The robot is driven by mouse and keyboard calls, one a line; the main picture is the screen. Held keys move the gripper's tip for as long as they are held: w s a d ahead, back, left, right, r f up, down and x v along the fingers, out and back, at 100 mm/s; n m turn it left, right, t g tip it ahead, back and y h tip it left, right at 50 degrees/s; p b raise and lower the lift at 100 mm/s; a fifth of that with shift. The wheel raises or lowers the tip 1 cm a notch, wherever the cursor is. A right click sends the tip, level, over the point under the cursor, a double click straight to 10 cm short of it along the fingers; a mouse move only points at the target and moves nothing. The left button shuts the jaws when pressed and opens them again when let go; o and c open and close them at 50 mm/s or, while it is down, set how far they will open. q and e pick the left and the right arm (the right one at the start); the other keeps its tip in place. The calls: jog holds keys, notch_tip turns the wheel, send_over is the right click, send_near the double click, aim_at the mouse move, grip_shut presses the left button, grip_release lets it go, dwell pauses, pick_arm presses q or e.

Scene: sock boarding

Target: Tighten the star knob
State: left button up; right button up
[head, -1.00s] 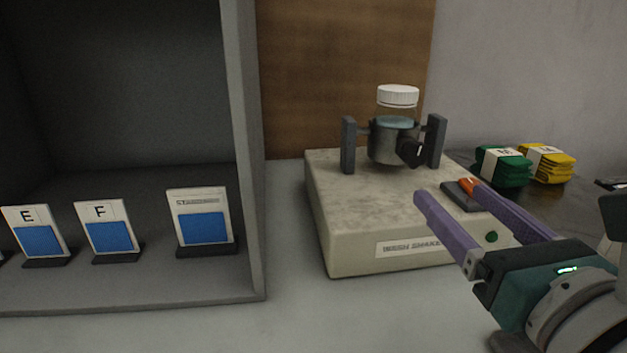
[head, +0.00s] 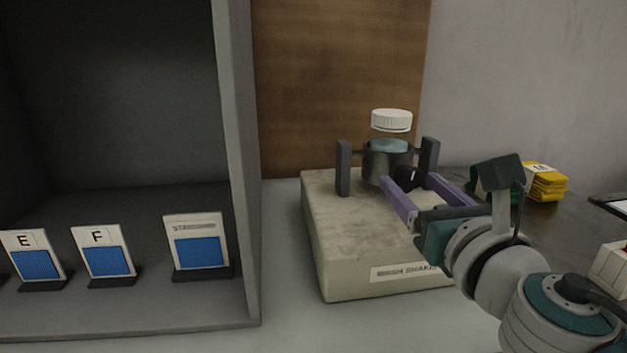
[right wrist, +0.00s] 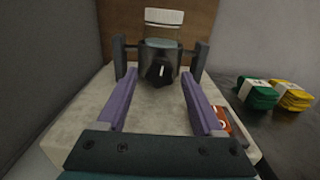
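The dark star knob (right wrist: 160,72) sits on the front of the grey clamp cup (head: 378,163), with a pale mark on its face in the right wrist view. The cup hangs between two dark posts on the wash shaker (head: 335,240). A clear jar (right wrist: 163,28) with a white ribbed lid (head: 391,120) stands upright in the cup. My right gripper (head: 418,182) has purple fingers, open and empty. In the right wrist view its fingers (right wrist: 158,82) point at the knob, one on each side, and appear apart from it. The left gripper is not in view.
Left of the shaker is a grey cabinet with upright cards E (head: 35,255), F (head: 103,250) and Standard (head: 196,242). Green (right wrist: 257,93) and yellow (head: 545,182) banded bundles lie to the right. An orange-red switch (right wrist: 222,120) is by the right finger.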

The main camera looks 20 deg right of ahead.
grip_shut()
dwell(0.3)
